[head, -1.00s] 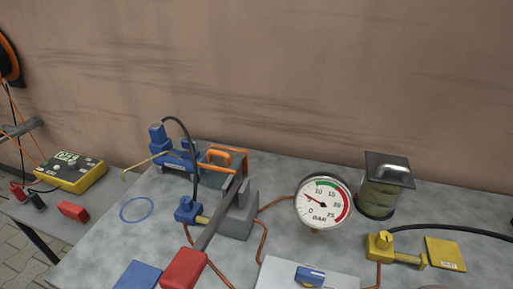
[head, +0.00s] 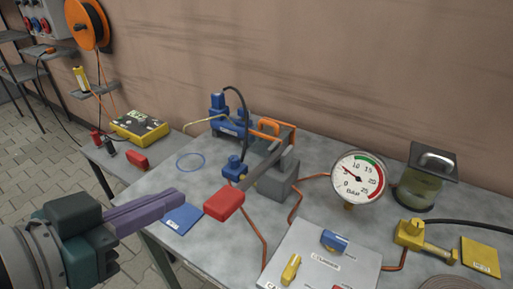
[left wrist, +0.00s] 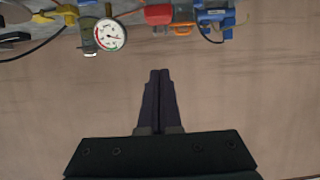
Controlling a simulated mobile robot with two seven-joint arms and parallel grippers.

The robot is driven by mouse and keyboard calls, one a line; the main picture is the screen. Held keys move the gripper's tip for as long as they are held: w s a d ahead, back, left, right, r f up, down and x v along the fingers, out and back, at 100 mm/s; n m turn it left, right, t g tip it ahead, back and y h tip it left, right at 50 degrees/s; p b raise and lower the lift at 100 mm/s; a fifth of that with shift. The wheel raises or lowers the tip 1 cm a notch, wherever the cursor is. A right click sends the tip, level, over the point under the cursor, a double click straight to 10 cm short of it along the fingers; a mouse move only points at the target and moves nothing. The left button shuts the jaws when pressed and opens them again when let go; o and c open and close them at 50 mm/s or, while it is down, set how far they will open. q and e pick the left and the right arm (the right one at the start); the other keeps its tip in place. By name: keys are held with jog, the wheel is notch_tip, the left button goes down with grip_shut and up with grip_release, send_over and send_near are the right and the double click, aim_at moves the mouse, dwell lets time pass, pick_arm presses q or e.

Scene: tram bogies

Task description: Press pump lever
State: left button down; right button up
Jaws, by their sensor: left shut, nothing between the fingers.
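The pump lever is a grey bar with a red handle (head: 224,204), sloping down toward me from a grey pump block (head: 278,188). The red handle also shows upside down at the top of the left wrist view (left wrist: 158,14). My left gripper (head: 178,194) has purple fingers shut together and empty. It is left of the red handle in the head view, with a visible gap between them. In the left wrist view the closed fingers (left wrist: 159,72) point toward the table items. A round pressure gauge (head: 357,179) stands right of the pump, its needle toward the low side. My right gripper is not in view.
A blue valve (head: 233,168) and blue unit (head: 228,118) stand behind the handle. A blue card (head: 183,218) lies near the fingers. A pale panel (head: 318,266) with blue and yellow levers is in front. A yellow valve (head: 410,233) and glass reservoir (head: 423,185) are at right.

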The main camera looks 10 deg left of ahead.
pick_arm(q)
jog(key=b, duration=0.2)
send_over(216, 205)
jog(key=f, duration=0.4)
jog(key=shift+w+d, duration=0.1)
jog(key=shift+w, duration=0.15)
jog(key=shift+s+f+b, duration=0.15)
jog(key=shift+f+b, duration=0.1)
jog(key=shift+f, duration=0.7)
jog(key=shift+s+f+b, duration=0.15)
jog(key=shift+f+b, duration=0.1)
jog(key=shift+f, duration=0.7)
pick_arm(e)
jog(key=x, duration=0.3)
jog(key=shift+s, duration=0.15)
